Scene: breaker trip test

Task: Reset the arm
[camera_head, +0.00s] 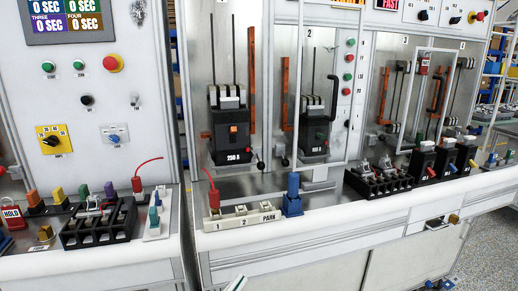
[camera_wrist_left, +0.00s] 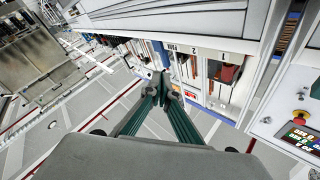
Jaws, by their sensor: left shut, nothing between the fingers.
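My left gripper (camera_head: 237,284) shows only as a small green and white tip at the bottom edge of the head view, in front of the bench and below its front edge. In the left wrist view its green fingers (camera_wrist_left: 160,88) come together at the tips with nothing between them. The rest of my left arm is outside the head view. My right gripper cannot be made out. The test bench holds a black breaker marked 250 A (camera_head: 232,130) in bay one and a second black breaker (camera_head: 314,130) in bay two.
A white block marked 1, 2, PARK (camera_head: 243,219) with a red plug (camera_head: 213,198) sits on the front ledge, beside a blue plug (camera_head: 292,190). Black racks (camera_head: 98,228) stand on the left ledge. A red HOLD tag (camera_head: 12,215) is far left. Floor in front is open.

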